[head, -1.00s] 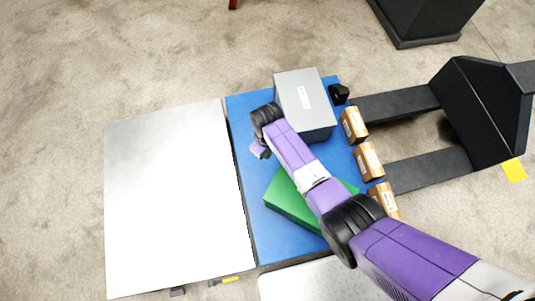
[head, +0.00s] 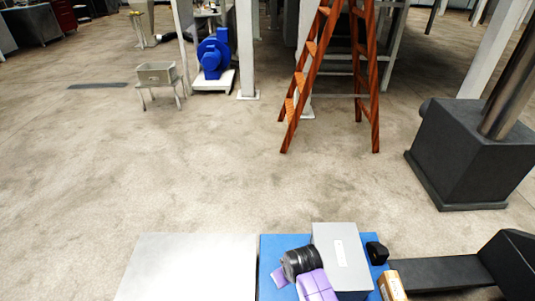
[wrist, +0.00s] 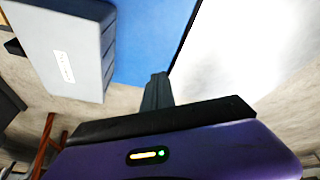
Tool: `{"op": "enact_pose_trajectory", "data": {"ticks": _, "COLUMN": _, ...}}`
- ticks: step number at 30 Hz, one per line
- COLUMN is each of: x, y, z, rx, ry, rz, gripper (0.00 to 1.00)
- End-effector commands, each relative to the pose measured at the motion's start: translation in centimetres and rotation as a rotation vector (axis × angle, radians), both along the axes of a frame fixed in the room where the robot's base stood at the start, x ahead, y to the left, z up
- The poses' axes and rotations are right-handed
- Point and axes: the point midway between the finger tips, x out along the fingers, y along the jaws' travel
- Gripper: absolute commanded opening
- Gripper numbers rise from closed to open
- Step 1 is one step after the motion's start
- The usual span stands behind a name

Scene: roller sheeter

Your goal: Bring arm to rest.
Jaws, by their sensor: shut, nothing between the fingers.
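My gripper (wrist: 157,92) shows in the wrist view with its dark fingers together and nothing between them. It is in front of the blue surface (wrist: 145,45), between the grey box (wrist: 65,50) and the white panel (wrist: 235,60). I cannot tell its height above them. In the head view, part of my purple arm with a black joint shows at the bottom, overlapping the left side of the grey box (head: 343,258). The gripper's fingers cannot be made out there.
The blue surface (head: 268,250) and white panel (head: 185,270) adjoin at the bottom of the head view. A small black object (head: 376,252) and a brown carton (head: 393,286) lie right of the box. An orange ladder (head: 303,75) and dark pedestal (head: 465,155) stand beyond open floor.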

Motion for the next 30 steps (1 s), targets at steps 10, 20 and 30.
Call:
{"op": "enact_pose_trajectory", "data": {"ticks": 10, "x": 0.0, "y": -0.2, "z": 6.4, "rx": 0.194, "ry": -0.449, "rz": -0.114, "gripper": 0.00}}
{"op": "enact_pose_trajectory", "data": {"ticks": 20, "x": -9.2, "y": -4.5, "z": 15.2, "rx": 0.337, "ry": -0.789, "rz": -0.235, "gripper": 0.00}}
{"op": "enact_pose_trajectory", "data": {"ticks": 30, "x": -21.1, "y": -9.3, "z": 26.3, "rx": 0.402, "ry": -1.019, "rz": -0.323, "gripper": 0.00}}
